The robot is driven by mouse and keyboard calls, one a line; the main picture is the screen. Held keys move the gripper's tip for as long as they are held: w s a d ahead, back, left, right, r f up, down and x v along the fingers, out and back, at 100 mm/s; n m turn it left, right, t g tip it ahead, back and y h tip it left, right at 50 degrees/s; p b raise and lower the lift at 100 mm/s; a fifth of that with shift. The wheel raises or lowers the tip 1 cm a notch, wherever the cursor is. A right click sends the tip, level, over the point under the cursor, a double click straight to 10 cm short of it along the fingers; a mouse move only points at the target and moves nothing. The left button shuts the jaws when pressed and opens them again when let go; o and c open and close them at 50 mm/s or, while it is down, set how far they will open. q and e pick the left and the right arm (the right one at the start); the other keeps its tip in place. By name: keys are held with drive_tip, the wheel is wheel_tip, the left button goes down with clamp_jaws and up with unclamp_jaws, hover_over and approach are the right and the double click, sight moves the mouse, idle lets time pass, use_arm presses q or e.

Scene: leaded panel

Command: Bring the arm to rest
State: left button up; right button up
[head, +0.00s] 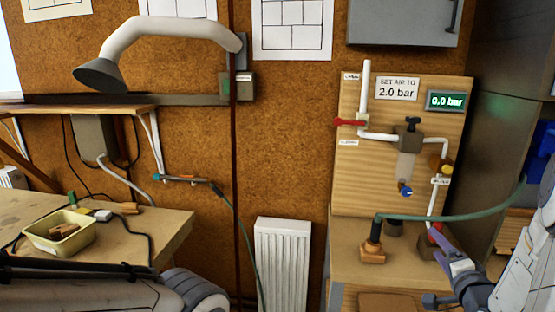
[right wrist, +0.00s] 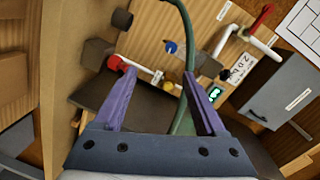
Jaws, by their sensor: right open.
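My right gripper (head: 437,246) is at the lower right of the head view, in front of the air panel (head: 350,185). It also shows in the right wrist view (right wrist: 159,78), where its two purple fingers are spread with nothing held between them. A red knob (right wrist: 115,62) on the white pipe shows just beyond the left fingertip there; I cannot tell whether they touch. A green hose (right wrist: 188,40) passes behind the fingers. My left gripper is out of view.
The panel carries a red-handled valve (head: 348,122), a regulator (head: 408,150) and a green display (head: 446,101). The green hose (head: 470,216) crosses before it. A workbench (head: 170,222) with a yellow tray (head: 60,238) stands left. A white radiator (head: 283,265) is between.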

drive_tip(key=a+f+n+g+y, duration=0.2)
drive_tip(key=a+n+g, duration=0.3)
drive_tip(key=a, duration=0.6)
drive_tip(key=a+f+n+g+y, duration=0.25)
drive_tip(key=a+n, duration=0.35)
drive_tip(key=a, duration=0.6)
drive_tip(key=s+a+n+g, duration=0.4)
drive_tip(key=s+a+n, duration=0.2)
drive_tip(key=s, duration=0.6)
drive_tip(key=s+a+n+g, duration=0.5)
drive_tip(key=s+a, duration=0.3)
drive_tip(key=s, duration=0.5)
drive_tip(key=shift+s+n, duration=0.2)
drive_tip(key=shift+n, duration=0.5)
